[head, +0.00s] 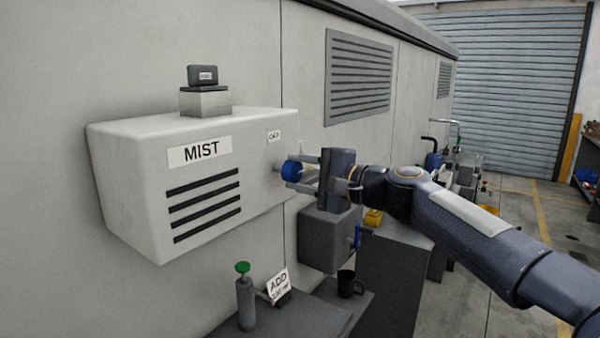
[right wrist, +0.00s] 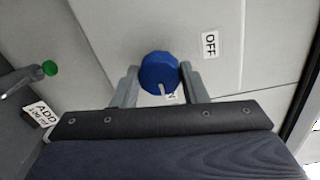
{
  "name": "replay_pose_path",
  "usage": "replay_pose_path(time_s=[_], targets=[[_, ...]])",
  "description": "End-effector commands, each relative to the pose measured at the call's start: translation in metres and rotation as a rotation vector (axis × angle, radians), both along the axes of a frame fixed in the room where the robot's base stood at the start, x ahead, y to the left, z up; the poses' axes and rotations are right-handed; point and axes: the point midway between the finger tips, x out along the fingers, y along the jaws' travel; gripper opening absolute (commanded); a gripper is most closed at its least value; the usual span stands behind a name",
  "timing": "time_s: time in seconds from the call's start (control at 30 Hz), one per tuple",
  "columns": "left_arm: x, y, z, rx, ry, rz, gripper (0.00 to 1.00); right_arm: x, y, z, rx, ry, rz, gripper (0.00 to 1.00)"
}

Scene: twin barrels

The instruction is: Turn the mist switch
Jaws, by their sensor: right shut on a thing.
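The mist switch is a round blue knob (head: 291,171) on the right-hand face of a white box (head: 135,190) labelled MIST. My right gripper (head: 300,172) reaches it from the right and is shut on the knob. In the right wrist view the blue knob (right wrist: 159,72) sits between the two grey fingers of my right gripper (right wrist: 158,85). A pale pointer mark on the knob points down toward a partly hidden label. An OFF label (right wrist: 210,44) is up and right of the knob there. My left gripper is not in view.
A grey box (head: 325,240) with a blue lever hangs below my right gripper. A green-topped bottle (head: 245,295), an ADD sign (head: 279,284) and a black mug (head: 348,284) stand on low dark surfaces. Open floor lies at the right.

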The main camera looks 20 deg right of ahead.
Motion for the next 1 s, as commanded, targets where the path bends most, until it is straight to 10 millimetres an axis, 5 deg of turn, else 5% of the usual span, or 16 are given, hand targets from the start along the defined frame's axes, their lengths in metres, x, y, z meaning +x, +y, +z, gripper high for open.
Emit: replay_pose_path(time_s=[0.27,0.3,0.43,0.77,1.0], targets=[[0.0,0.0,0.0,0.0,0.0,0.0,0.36,0.0,-0.001,-0.001,0.002,0.003,-0.001,0.17],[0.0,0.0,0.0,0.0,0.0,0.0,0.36,0.0,-0.001,-0.001,0.002,0.003,-0.001,0.43],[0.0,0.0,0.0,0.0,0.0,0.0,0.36,0.0,0.0,-0.001,0.002,0.003,-0.001,0.6],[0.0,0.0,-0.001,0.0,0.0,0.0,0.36,-0.002,-0.002,-0.001,0.001,0.001,-0.001,0.61],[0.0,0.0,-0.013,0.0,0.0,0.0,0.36,-0.03,-0.025,-0.001,0.001,-0.001,-0.004,0.61]])
